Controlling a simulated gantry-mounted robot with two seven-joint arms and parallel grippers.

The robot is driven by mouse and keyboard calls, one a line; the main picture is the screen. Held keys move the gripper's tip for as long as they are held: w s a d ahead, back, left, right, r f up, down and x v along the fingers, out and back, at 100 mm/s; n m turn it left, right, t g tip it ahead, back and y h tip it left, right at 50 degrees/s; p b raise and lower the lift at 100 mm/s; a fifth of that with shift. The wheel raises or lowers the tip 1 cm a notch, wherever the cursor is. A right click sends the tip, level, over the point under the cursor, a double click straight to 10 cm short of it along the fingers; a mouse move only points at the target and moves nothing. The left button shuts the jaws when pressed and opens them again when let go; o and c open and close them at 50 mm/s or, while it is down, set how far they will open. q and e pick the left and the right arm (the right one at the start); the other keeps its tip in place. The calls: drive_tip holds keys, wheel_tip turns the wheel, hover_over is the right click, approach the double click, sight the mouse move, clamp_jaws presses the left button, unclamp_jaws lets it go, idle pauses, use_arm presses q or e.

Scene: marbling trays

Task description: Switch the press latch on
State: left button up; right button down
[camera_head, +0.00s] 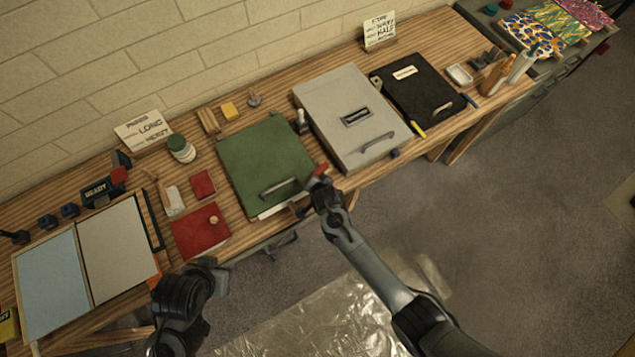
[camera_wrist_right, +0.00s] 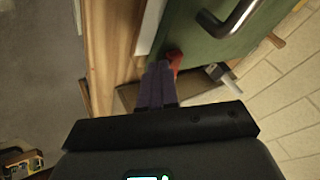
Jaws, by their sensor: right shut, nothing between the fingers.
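The green press (camera_head: 262,155) lies on the wooden bench with a metal handle (camera_head: 281,188) near its front edge. A small red latch lever (camera_head: 322,169) shows at its front right corner. In the right wrist view the red lever (camera_wrist_right: 175,62) is beside the green lid (camera_wrist_right: 205,48). My right gripper (camera_wrist_right: 157,70) is shut and empty, its fingertips right at the lever; I cannot tell whether they touch. In the head view my right gripper (camera_head: 318,182) partly covers that corner. My left arm is low at the left; its fingers cannot be made out.
A grey box (camera_head: 340,100) with a handle stands close right of the press, then a black folder (camera_head: 420,85). A red book (camera_head: 200,232) and a white jar (camera_head: 181,148) are to the left.

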drive_tip(key=shift+w+d, duration=0.5)
drive_tip(key=shift+w, duration=0.15)
drive_tip(key=shift+s+r, duration=0.1)
drive_tip(key=shift+r, duration=0.05)
drive_tip(key=p+v, duration=0.9)
drive_tip(key=p, duration=0.1)
drive_tip(key=shift+s+a+r, duration=0.25)
drive_tip(key=shift+a, duration=0.05)
idle(0.3)
